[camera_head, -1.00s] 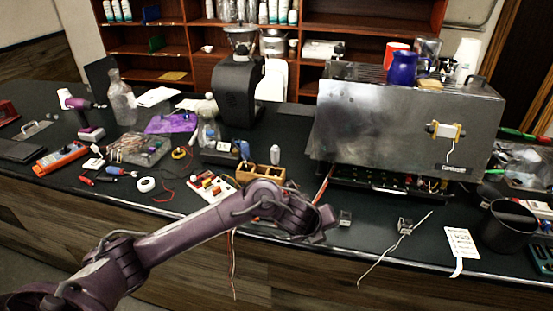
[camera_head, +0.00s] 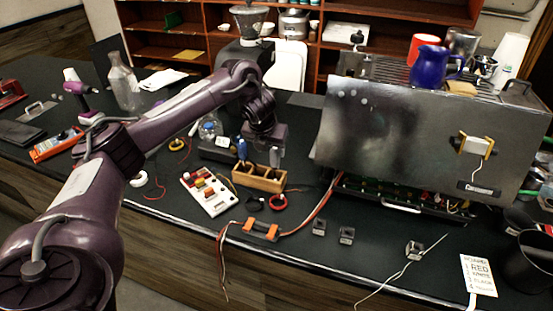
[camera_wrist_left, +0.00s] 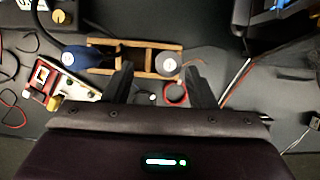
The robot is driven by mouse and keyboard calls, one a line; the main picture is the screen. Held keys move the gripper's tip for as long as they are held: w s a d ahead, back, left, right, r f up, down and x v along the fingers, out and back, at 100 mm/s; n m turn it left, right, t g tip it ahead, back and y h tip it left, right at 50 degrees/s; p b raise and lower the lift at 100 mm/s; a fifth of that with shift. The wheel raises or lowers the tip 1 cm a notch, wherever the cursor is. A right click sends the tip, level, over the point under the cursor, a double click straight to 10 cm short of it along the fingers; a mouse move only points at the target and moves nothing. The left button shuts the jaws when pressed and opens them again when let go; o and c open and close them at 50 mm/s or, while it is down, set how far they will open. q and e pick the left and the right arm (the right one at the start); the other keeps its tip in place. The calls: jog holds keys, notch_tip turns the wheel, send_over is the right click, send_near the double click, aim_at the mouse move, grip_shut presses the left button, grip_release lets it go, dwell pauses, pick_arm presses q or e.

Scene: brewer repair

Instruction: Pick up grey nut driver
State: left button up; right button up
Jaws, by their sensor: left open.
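The grey nut driver (camera_head: 276,157) stands upright in the right end of a small wooden holder (camera_head: 258,183). In the left wrist view its round grey top (camera_wrist_left: 168,65) shows just beyond and between my fingertips, nearer the right finger. A blue-handled driver (camera_head: 242,149) stands at the holder's left end, and its blue top also shows in the left wrist view (camera_wrist_left: 84,58). My left gripper (camera_head: 265,143) is open and empty, above and close to the grey driver. Whether a finger touches it cannot be told. My right gripper is not in view.
A white board with coloured blocks (camera_head: 208,192) lies left of the holder. A red ring (camera_head: 278,203) and an orange clamp piece (camera_head: 261,230) with wires lie in front. The large steel brewer (camera_head: 400,130) stands to the right. Bare counter lies between small metal parts at the front.

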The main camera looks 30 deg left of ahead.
aim_at(276, 158)
pick_arm(q)
jog(key=shift+d+p+x, duration=0.2)
jog(key=shift+p+x, duration=0.35)
jog(key=shift+x, duration=0.5)
jog(key=p+x, duration=0.1)
jog(key=x, duration=0.2)
jog(key=shift+w+d+f, duration=0.2)
jog(key=shift+w+f, duration=0.2)
jog(key=shift+f, duration=0.2)
jog(key=c, duration=0.6)
grip_shut()
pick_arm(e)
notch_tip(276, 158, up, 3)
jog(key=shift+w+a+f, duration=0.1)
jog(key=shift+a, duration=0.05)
pick_arm(q)
jog(key=shift+r, duration=0.15)
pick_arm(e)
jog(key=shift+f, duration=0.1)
